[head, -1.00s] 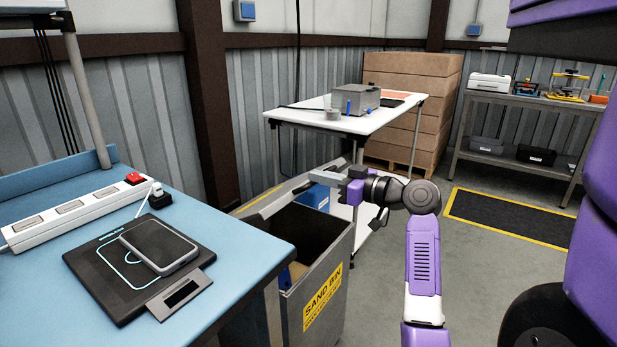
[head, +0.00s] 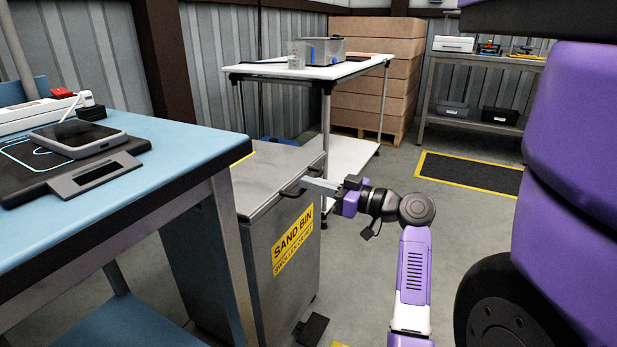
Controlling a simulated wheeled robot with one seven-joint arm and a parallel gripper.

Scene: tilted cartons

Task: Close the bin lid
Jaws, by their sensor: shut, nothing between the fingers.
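The sand bin (head: 238,270) is a grey metal box with a yellow "SAND BIN" label on its front, standing on the floor just right of the blue bench. Its grey lid (head: 265,177) lies down flat over the top, and the inside is hidden. A dark handle (head: 292,188) is on the lid's front edge. My gripper (head: 308,185) is at that front edge, its shut fingers pointing left beside the handle. I cannot tell whether the fingers touch the lid or handle. A dark pedal (head: 312,330) is at the bin's foot.
A white table (head: 300,68) stands behind the bin. Open floor lies right of it, with a dark mat (head: 470,172).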

